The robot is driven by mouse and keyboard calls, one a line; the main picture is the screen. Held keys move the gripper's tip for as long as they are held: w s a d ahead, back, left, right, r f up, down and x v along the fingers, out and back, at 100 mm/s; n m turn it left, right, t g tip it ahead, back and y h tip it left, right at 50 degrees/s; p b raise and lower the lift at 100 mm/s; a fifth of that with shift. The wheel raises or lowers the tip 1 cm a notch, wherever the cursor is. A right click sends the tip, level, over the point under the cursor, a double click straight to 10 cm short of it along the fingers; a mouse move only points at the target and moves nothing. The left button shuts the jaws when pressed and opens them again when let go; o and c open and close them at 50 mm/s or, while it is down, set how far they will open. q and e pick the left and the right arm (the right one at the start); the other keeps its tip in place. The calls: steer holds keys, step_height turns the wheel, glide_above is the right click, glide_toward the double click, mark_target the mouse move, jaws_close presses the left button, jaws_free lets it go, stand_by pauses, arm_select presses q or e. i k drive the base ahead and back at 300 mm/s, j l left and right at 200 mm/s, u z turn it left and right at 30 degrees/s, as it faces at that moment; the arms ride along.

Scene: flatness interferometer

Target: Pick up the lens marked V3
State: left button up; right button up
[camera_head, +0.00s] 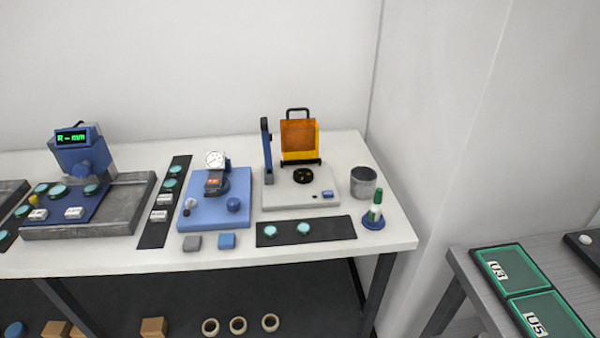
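Several small teal lenses are on the white table (340,261). Two lenses, a left one (270,231) and a right one (303,229), lie on a black mat (337,230) at the front right. More lenses, such as one (169,184), lie on a narrow black strip (151,236) with white tags. Others, such as one (57,191), are by the blue device at the left. I cannot read V3 on any lens or tag. Neither of my grippers is in view.
A blue dial-gauge stand (207,217), an orange-shielded instrument (297,137), a grey cup (363,182) and a blue display device (77,152) stand on the table. At right, a grey table holds green trays labelled like U3 (507,282) and U5 (556,323).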

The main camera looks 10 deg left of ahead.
mark_target(269, 231)
steer(key=i+j+z, duration=0.1)
steer(key=j+z, duration=0.15)
steer(key=j, duration=0.4)
steer(key=j+z, duration=0.3)
steer(key=j, duration=0.3)
